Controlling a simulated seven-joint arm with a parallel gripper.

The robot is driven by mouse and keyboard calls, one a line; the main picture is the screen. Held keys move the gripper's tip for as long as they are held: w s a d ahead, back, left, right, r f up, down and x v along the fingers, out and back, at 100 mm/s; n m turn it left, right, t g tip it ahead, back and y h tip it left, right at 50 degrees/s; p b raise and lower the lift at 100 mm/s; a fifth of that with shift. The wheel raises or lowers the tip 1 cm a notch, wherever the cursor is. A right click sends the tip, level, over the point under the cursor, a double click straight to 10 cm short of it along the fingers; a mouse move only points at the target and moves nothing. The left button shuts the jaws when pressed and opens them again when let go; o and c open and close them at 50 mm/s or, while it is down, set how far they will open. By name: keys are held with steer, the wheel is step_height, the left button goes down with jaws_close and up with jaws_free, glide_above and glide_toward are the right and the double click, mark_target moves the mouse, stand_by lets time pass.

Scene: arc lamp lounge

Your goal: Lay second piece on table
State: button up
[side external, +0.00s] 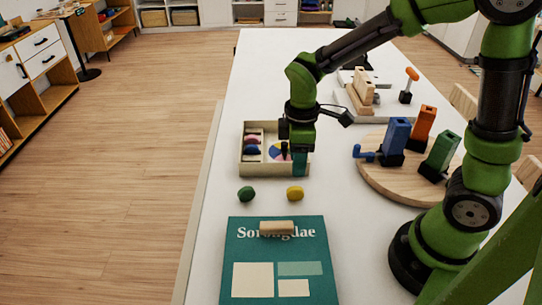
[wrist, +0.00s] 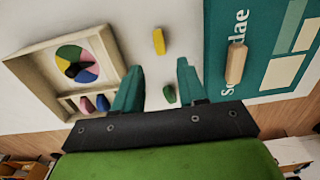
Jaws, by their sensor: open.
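A green piece (side external: 246,194) and a yellow piece (side external: 295,193) lie apart on the white table, between the shallow box and the teal Songdae-type board. The wrist view also shows the yellow piece (wrist: 158,41) and the green piece (wrist: 169,94). My gripper (side external: 298,170) is over the right part of the box (side external: 243,170). In the wrist view my gripper (wrist: 160,66) has its teal fingers spread, with nothing held between them. The green piece appears between the fingers in that view, lying on the table below.
The box holds a colour wheel (wrist: 85,55), a pink piece (wrist: 87,104) and a blue piece (wrist: 102,102). A wooden cylinder (side external: 277,228) lies on the teal board (side external: 318,250). A round wooden board (side external: 377,182) with coloured blocks stands right. The table's left strip is clear.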

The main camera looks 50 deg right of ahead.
steer(key=s+d+r+m+t+y, duration=0.2)
steer(key=s+r+m+t, duration=0.5)
steer(key=r+m, duration=0.6)
steer(key=shift+s+d+r, duration=0.15)
steer(key=shift+s+r, duration=0.25)
steer(key=shift+s, duration=0.6)
